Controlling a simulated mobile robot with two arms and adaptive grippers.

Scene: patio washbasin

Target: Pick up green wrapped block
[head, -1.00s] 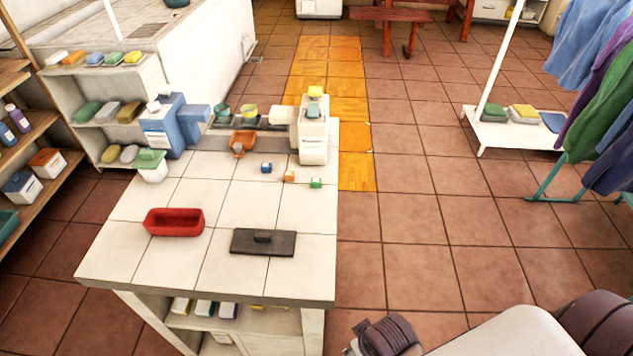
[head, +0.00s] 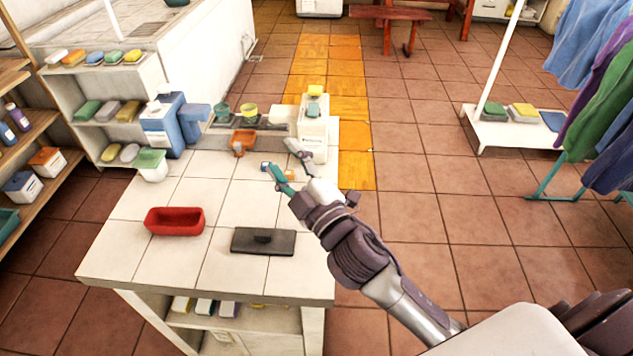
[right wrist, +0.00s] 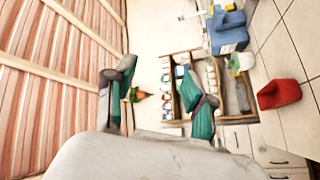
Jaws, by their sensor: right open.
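The green wrapped block does not show now. My right gripper and its wrist cover the spot on the white tiled counter (head: 190,258) where a small green block stood earlier. My right gripper (head: 283,158) is open over the right part of the counter, its two teal-and-grey fingers spread apart. In the right wrist view the fingers (right wrist: 157,72) are also apart, with no block seen between them. A small blue block (head: 265,166) shows just past the fingertip. An orange block beside it is mostly hidden behind the fingers. My left gripper is not in view.
A white dispenser (head: 313,137) stands close behind my right gripper. A blue canister (head: 163,125) and an orange scoop (head: 243,140) stand farther back.

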